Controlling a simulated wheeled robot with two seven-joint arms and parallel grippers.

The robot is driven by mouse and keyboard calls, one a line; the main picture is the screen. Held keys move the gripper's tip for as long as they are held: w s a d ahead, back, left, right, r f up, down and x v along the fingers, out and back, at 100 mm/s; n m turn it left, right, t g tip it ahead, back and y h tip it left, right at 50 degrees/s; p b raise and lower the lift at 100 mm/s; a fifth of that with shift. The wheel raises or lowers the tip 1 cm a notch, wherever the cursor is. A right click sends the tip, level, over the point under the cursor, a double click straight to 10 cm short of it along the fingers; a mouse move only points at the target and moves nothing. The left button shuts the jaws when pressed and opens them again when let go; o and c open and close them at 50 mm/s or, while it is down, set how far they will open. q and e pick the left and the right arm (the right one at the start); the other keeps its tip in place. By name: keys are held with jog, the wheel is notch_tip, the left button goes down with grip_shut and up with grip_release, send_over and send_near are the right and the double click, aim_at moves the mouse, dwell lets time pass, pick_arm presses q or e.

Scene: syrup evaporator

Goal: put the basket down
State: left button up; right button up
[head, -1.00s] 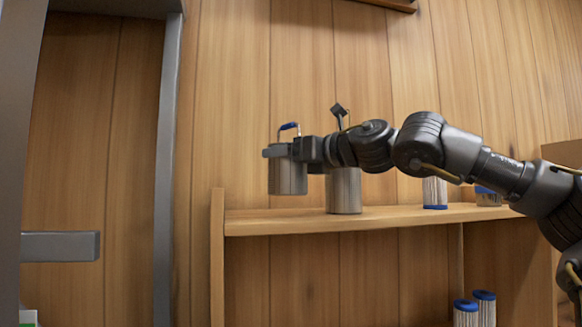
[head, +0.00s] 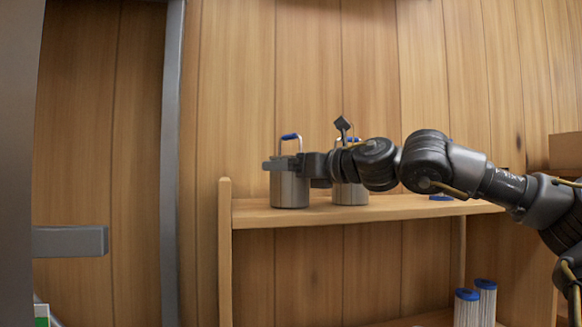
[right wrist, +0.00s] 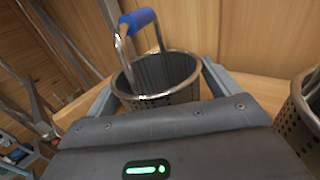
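The basket (head: 290,190) is a perforated metal can with a blue-gripped wire handle. It is upright at the left end of the wooden shelf (head: 255,217), its bottom at the level of the board and seemingly resting on it. My right gripper (head: 283,164) reaches in from the right, with its fingers on both sides of the basket just below the rim. In the right wrist view the basket (right wrist: 165,85) sits between the two fingers, and its inside looks empty. My left gripper is not in view.
A second metal basket (head: 350,193) stands on the shelf just to the right, partly behind my right wrist; it also shows in the right wrist view (right wrist: 306,112). An upright post (head: 225,250) bounds the shelf's left end. Blue-capped white cylinders (head: 467,308) stand lower right.

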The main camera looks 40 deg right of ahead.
jog(key=shift+o, duration=0.7)
jog(key=shift+s+d, duration=0.15)
jog(key=shift+d, duration=0.1)
jog(key=shift+a, duration=0.1)
jog(key=shift+a+r+p, duration=0.1)
jog(key=shift+r+p, duration=0.2)
jog(key=s+b, duration=0.1)
jog(key=s+f+b, duration=0.1)
jog(key=shift+b, duration=0.35)
jog(key=s+b, duration=0.1)
jog(key=s, duration=0.1)
jog(key=s+d+b, duration=0.1)
jog(key=s+b, duration=0.1)
jog(key=s, duration=0.1)
jog(key=s+b, duration=0.1)
jog(key=s, duration=0.2)
jog(key=shift+s+d+r+b, duration=0.2)
jog(key=shift+s+d+b, duration=0.05)
jog(key=shift+d+b, duration=0.15)
jog(key=shift+s+r, duration=0.1)
jog(key=shift+s, duration=0.5)
jog(key=shift+d, duration=0.1)
